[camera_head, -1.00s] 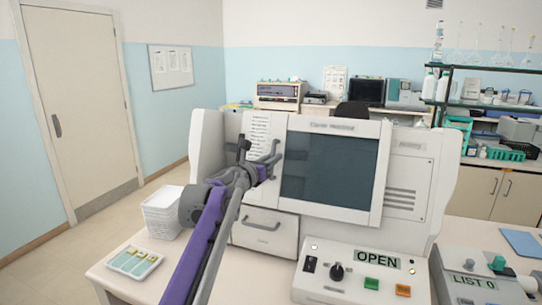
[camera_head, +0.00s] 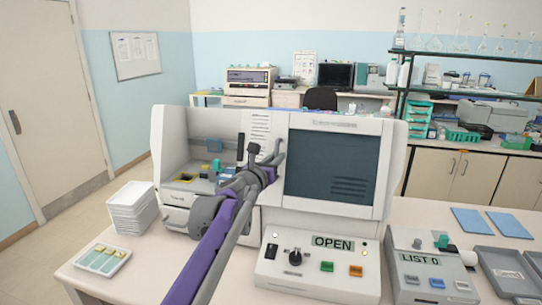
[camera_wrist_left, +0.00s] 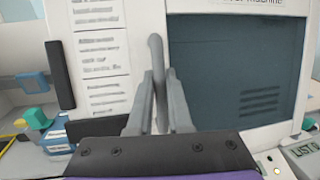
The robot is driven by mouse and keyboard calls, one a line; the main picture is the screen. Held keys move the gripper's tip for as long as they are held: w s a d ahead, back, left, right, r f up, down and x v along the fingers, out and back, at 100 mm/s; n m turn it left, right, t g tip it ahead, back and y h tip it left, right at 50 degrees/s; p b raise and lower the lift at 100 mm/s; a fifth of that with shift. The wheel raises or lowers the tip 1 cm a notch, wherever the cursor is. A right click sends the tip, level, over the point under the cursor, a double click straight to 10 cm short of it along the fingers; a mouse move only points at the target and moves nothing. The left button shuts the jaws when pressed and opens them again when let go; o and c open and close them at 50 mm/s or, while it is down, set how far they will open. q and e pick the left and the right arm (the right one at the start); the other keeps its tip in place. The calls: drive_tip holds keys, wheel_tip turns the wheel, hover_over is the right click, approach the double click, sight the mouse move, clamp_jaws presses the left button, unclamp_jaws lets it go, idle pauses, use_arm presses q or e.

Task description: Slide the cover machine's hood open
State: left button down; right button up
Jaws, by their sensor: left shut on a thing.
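The cover machine (camera_head: 170,135) is a white cabinet on the bench in the head view. Its hood (camera_head: 346,124), with a dark window (camera_head: 331,165), sits over the right part. The left part is uncovered and shows a bay with yellow, blue and teal parts (camera_head: 205,172). My left gripper (camera_head: 268,166) is at the hood's left side, in front of the paper label strip. In the left wrist view its fingers (camera_wrist_left: 160,100) are shut around an upright grey handle (camera_wrist_left: 156,58). A black upright bar (camera_wrist_left: 60,75) stands left of it. My right gripper is not in view.
A control box (camera_head: 315,277) reading OPEN stands in front of the machine, with a LIST 0 box (camera_head: 425,283) to its right. A stack of white trays (camera_head: 132,210) and a slide tray (camera_head: 102,260) lie at left. Blue pads (camera_head: 472,221) lie at right.

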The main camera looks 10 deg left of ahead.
use_arm(q)
drive_tip(key=shift+r, duration=0.1)
drive_tip(key=c, duration=1.1)
unclamp_jaws()
drive_tip(key=shift+d, duration=0.1)
drive_tip(key=b+v, duration=0.1)
drive_tip(key=v, duration=1)
drive_tip(key=shift+w, duration=0.1)
drive_tip(key=s+d+f+m+g+h, duration=0.1)
drive_tip(key=s+d+f+m+g, duration=0.3)
drive_tip(key=s+f+m, duration=0.6)
drive_tip(key=s+d+f+m+g+h, duration=0.2)
drive_tip(key=s+d+f+m+g, duration=0.15)
drive_tip(key=s+f+m, duration=0.6)
drive_tip(key=s+a+f+m+g+y, duration=0.1)
drive_tip(key=s+a+f+m+y, duration=0.1)
drive_tip(key=s+f+m, duration=0.3)
drive_tip(key=s+a+f+m+g+y, duration=0.2)
drive_tip(key=s+a+f+m, duration=0.1)
drive_tip(key=s+f+m, duration=0.2)
drive_tip(key=s+a+f+m+g+y, duration=0.1)
drive_tip(key=s+a+f+m+y, duration=0.1)
drive_tip(key=s+f+m, duration=0.3)
drive_tip(key=shift+s+a+f+g+y, duration=0.3)
drive_tip(key=shift+a+f+g+y, duration=0.1)
drive_tip(key=shift+a+f, duration=0.35)
